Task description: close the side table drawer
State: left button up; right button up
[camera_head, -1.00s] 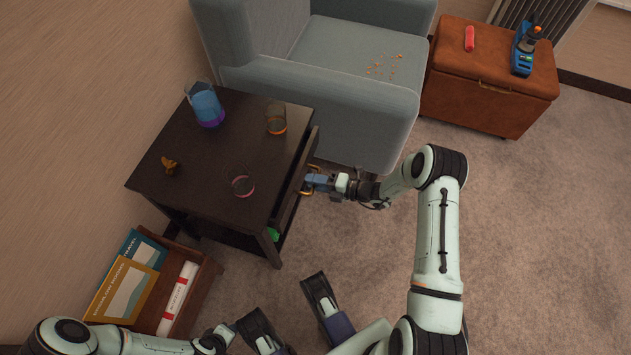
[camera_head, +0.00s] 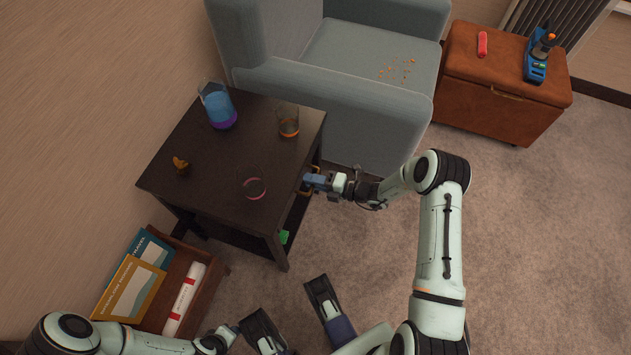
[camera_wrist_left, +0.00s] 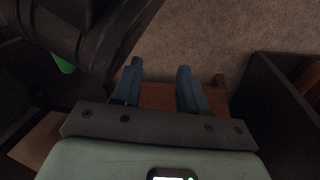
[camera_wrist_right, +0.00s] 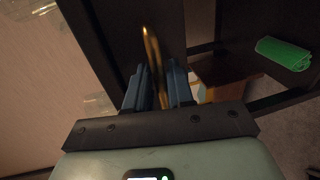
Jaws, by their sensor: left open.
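The dark side table (camera_head: 205,178) stands left of centre in the head view. Its drawer front (camera_wrist_right: 110,35) faces right, and the drawer looks flush or nearly flush with the table. A gold handle (camera_wrist_right: 152,45) is on the drawer front. My right gripper (camera_head: 309,182) is at this handle; in the right wrist view the handle runs between its fingers (camera_wrist_right: 155,78). A small gap shows, so I cannot tell whether they grip it. My left gripper (camera_wrist_left: 160,70) is open and empty, low near the floor, away from the drawer.
A blue-purple jug (camera_head: 218,105), an amber glass (camera_head: 288,122), a pink-rimmed glass (camera_head: 255,187) and a small brown item (camera_head: 181,165) stand on the table. A green item (camera_wrist_right: 284,53) lies below. An armchair (camera_head: 340,105) is behind; a book crate (camera_head: 215,275) stands front left.

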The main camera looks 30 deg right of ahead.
jog(key=shift+w+a, duration=0.1)
pick_arm(q)
jog(key=w+d+r+t+p, duration=0.1)
jog(key=w+r+p, duration=0.1)
jog(key=w+r, duration=0.2)
jog(key=shift+r+t+p, duration=0.3)
jog(key=shift+r+p, duration=0.05)
jog(key=shift+p, duration=0.05)
pick_arm(e)
jog(key=v, duration=1.3)
